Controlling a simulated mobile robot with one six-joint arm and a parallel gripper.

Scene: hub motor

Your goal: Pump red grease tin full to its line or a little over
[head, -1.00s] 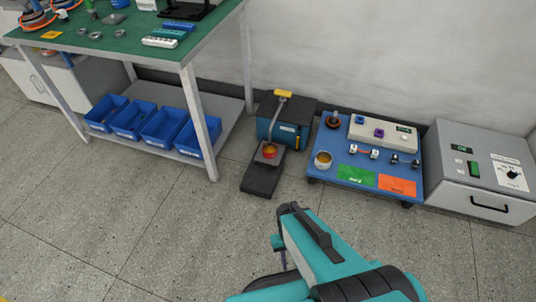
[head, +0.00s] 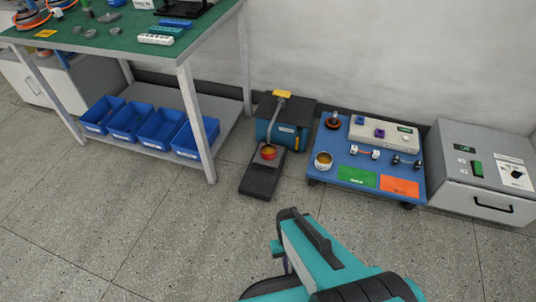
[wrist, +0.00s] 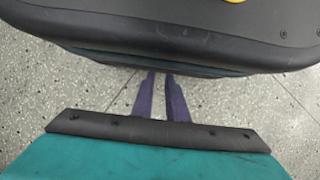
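The red grease tin (head: 268,153), with an orange-yellow top or contents, sits at the front of the grease pump (head: 283,134) on the floor. The pump is a teal-blue box with a dark top and a grey lever ending in a yellow handle (head: 282,94). A dark plate (head: 262,180) extends forward from below the tin. The fill line and level are too small to read. My gripper (wrist: 161,76) shows in the wrist view as two purple fingers with a narrow gap, holding nothing, above bare floor. In the head view my arm hides it, well short of the pump.
A blue low platform (head: 330,172) right of the pump carries another tin (head: 323,161), green and orange cards and small parts. A grey cabinet (head: 483,172) stands further right. A green-topped workbench (head: 120,45) with blue bins (head: 160,128) is left. The floor in front is clear.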

